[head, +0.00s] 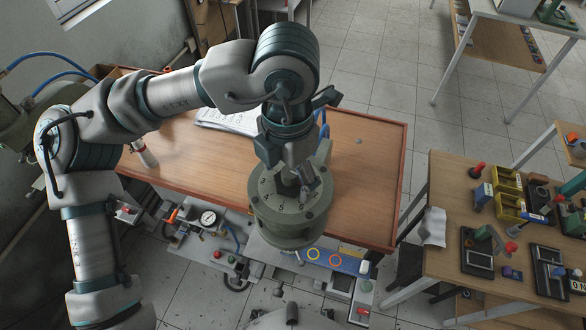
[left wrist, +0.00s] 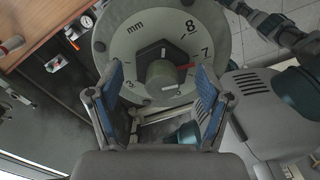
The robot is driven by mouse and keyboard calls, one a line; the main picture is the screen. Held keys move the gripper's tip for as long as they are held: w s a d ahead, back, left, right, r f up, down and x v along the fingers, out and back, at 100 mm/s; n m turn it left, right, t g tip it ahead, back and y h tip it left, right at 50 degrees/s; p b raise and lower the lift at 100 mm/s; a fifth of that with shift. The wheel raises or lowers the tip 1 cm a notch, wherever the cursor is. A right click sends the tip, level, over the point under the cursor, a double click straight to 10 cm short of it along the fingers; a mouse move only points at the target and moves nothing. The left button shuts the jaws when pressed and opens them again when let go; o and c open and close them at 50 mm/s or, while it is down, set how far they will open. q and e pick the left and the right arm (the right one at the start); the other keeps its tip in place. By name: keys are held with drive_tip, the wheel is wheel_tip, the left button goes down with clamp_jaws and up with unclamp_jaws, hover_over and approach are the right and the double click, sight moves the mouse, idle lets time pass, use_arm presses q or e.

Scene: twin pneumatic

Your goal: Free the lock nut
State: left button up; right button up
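A round green housing (head: 290,215) with a numbered dial stands at the front edge of the wooden workbench. In the left wrist view its pale dial face (left wrist: 133,50) carries "mm", numbers and a red mark. A dark hexagonal lock nut (left wrist: 152,51) sits at the dial's centre, partly behind a green round knob (left wrist: 163,82). My left gripper (head: 303,188) points down over the dial. In the left wrist view my left gripper (left wrist: 160,72) is open, its blue-padded fingers on either side of the knob with gaps visible. I do not make out my right gripper in either view.
The workbench (head: 365,150) has papers (head: 228,118) at its back. A pressure gauge (head: 208,218) and a panel with blue and yellow rings (head: 335,260) lie in front of it. A second table (head: 450,190) with yellow bins (head: 508,180) stands right, across a floor gap.

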use_arm(q)
drive_tip(key=shift+a, duration=0.1)
drive_tip(key=shift+w+r, duration=0.1)
drive_tip(key=shift+r, duration=0.05)
wheel_tip(320, 180, up, 10)
drive_tip(key=shift+r, duration=0.25)
drive_tip(key=shift+a+r, duration=0.1)
drive_tip(key=shift+r, duration=0.5)
drive_tip(key=shift+d, duration=0.2)
